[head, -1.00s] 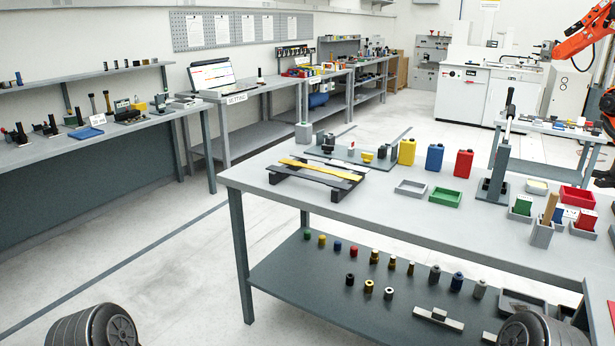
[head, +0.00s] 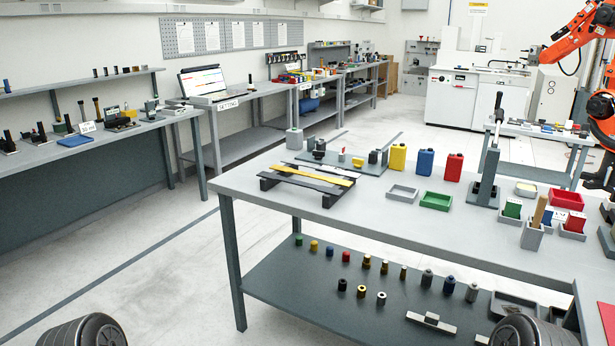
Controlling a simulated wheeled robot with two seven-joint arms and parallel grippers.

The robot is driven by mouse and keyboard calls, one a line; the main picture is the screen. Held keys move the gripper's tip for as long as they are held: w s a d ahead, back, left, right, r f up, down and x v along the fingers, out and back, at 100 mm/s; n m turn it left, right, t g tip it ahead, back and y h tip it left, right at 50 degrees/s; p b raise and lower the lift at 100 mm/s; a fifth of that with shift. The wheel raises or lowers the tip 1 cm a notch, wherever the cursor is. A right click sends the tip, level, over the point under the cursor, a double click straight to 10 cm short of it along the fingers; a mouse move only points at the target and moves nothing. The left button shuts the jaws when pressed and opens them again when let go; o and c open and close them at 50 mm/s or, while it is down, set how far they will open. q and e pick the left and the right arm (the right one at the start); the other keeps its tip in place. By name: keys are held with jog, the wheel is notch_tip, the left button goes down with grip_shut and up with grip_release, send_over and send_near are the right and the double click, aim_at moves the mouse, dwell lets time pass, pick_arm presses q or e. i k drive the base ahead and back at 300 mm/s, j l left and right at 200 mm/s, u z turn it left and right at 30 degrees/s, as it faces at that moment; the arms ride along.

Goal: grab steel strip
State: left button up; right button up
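Several flat strips lie across a dark rack on the near table's far left part. One strip is yellow (head: 316,175), one behind it is pale silver-white (head: 333,168), and one in front is dark grey (head: 300,182). The dark rack (head: 330,201) holds them a little above the tabletop. Which strip is the steel one I cannot tell for sure; the pale one looks like bare metal. Neither of my grippers shows. Only two rounded dark parts of mine show at the bottom edge.
The grey table (head: 390,222) has a lower shelf with several small cylinders. Behind the rack is a plate with small fixtures (head: 318,148). Yellow (head: 398,158), blue (head: 425,162) and red (head: 454,167) bottles, trays (head: 436,201) and a lever press (head: 485,178) stand to the right. Floor at left is clear.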

aim_at(287, 160)
jog(key=z, duration=0.6)
jog(key=i+j+z, duration=0.15)
jog(key=j+z, duration=0.35)
jog(key=i+j+z, duration=0.1)
jog(key=j+z, duration=0.85)
jog(key=j, duration=0.65)
jog(key=k+j+z, duration=0.15)
jog(key=j, duration=1.15)
